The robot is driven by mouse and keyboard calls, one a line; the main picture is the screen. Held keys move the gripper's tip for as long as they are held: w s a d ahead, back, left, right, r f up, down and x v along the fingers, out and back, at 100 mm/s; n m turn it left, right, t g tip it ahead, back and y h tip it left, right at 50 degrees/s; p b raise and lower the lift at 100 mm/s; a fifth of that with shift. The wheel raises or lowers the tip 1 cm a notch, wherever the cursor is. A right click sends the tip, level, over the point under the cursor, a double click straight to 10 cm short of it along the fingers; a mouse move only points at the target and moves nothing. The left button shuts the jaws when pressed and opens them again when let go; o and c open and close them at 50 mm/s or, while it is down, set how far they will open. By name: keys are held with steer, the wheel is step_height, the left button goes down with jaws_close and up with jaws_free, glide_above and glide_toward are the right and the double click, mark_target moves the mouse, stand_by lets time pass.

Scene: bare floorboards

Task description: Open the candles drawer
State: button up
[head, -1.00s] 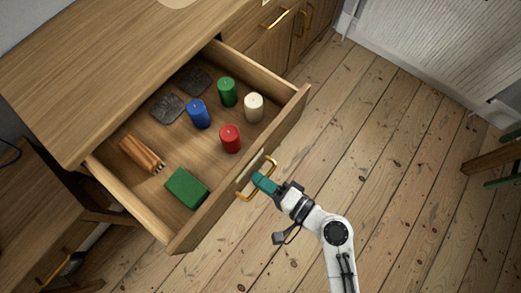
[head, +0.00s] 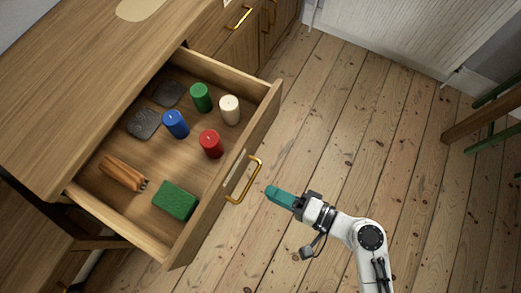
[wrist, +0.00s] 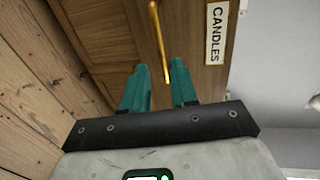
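The candles drawer (head: 218,205) stands pulled well out of the wooden cabinet, with its contents in view. Its gold handle (head: 246,181) is on the front panel. The handle also shows in the wrist view (wrist: 159,40), beside a white label (wrist: 216,33) reading "CANDLES". My gripper (head: 269,192) is just off the handle, to its right in the head view, with a small gap. In the wrist view its two teal fingers (wrist: 160,72) are apart with nothing between the tips, and the handle lies just beyond them.
The drawer holds a green candle (head: 201,97), a blue candle (head: 175,124), a white candle (head: 229,110), a red candle (head: 211,144), dark square pads (head: 144,123), an orange-brown bundle (head: 122,172) and a green box (head: 175,200). Bare floorboards (head: 345,120) lie clear to the right.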

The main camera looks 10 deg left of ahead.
steer(key=shift+v, duration=1.55)
